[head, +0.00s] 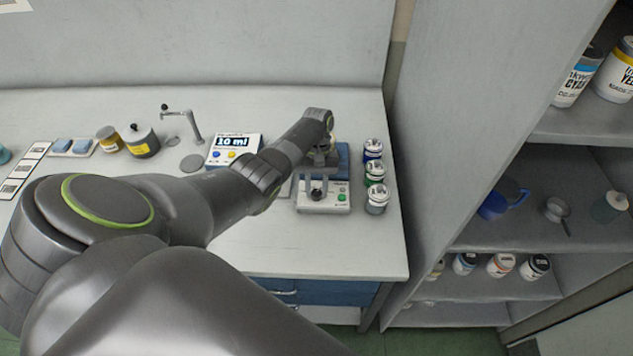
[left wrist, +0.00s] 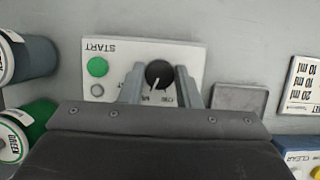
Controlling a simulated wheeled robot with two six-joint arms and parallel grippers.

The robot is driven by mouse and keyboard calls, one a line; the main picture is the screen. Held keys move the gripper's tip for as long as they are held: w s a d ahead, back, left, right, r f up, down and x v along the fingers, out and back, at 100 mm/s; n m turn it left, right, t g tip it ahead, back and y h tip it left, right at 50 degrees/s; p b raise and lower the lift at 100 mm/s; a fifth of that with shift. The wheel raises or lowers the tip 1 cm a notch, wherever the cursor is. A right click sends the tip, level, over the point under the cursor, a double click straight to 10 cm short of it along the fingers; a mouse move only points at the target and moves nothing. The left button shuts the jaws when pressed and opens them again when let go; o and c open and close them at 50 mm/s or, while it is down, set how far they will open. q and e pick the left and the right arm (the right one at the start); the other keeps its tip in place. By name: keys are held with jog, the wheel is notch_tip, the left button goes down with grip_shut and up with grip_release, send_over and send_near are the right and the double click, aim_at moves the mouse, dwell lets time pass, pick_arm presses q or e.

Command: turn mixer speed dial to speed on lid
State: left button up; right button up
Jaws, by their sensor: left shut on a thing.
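The mixer (head: 325,208) has a white front panel with a green button and a black speed dial (head: 318,195), near the right end of the bench. In the left wrist view the dial (left wrist: 159,74) is round with a white pointer line, beside the word START and the green button. My left gripper (head: 316,188) reaches down over the panel; in the left wrist view its two fingers (left wrist: 160,84) are shut on the dial, one on each side. The scale marks are partly hidden and too small to read.
Several lidded jars (head: 374,170) stand in a row just right of the mixer, close to the bench edge. A tap (head: 190,125) is farther left. Shelves (head: 560,240) stand at the right.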

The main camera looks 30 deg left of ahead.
pick_arm(q)
jog(key=o, duration=1)
jog(key=shift+c, duration=0.2)
jog(key=v, duration=1.7)
jog(key=shift+r+p, duration=0.25)
jog(key=shift+p, duration=0.05)
